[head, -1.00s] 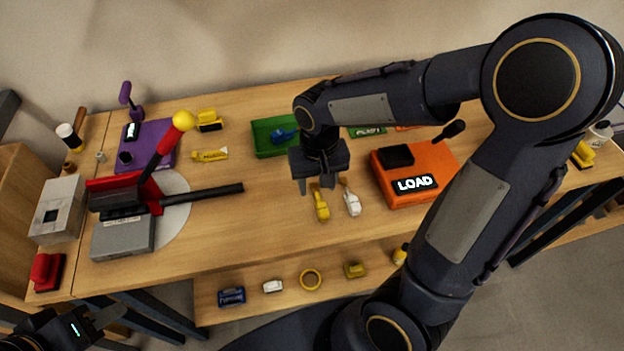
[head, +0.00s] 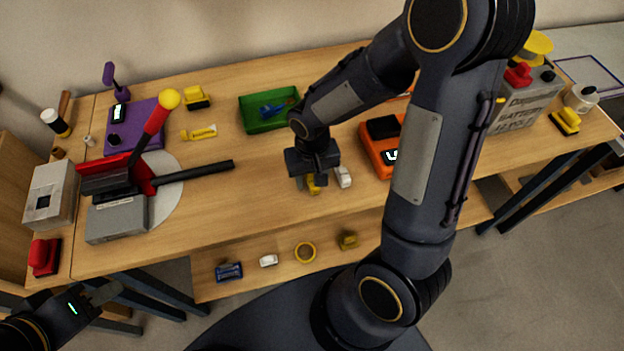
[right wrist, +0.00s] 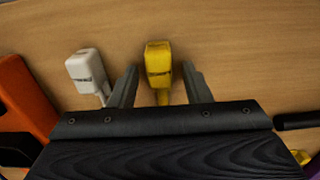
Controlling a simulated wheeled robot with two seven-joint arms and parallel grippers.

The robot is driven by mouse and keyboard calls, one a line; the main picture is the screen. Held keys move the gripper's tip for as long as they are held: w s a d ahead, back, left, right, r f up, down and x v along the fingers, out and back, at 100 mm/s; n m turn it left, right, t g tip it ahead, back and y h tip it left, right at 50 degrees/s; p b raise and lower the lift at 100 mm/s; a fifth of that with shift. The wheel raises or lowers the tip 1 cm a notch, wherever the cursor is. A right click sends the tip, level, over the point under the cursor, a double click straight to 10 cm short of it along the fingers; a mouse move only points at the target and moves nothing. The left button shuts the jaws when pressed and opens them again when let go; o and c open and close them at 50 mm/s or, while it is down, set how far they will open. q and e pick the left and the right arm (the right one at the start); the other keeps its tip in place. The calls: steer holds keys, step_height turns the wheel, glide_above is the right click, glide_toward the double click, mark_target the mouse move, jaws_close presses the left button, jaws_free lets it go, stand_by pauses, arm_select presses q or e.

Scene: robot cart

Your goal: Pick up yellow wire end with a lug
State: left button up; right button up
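The yellow wire end (head: 313,186) lies on the wooden table, partly hidden by my right gripper (head: 308,186). In the right wrist view the yellow piece (right wrist: 158,62) lies between the two spread fingers of my right gripper (right wrist: 158,85), with a gap on each side. Its thin yellow lower part runs down behind the gripper body; a lug is not clearly visible. A white wire end (head: 343,177) lies just to the right of it; it also shows in the right wrist view (right wrist: 88,68). My left gripper (head: 104,294) is at the lower left, empty and away from the table.
An orange device (head: 378,158) stands close to the right of the wire ends. A green tray (head: 255,125) is behind them.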

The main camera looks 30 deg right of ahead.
jaws_close()
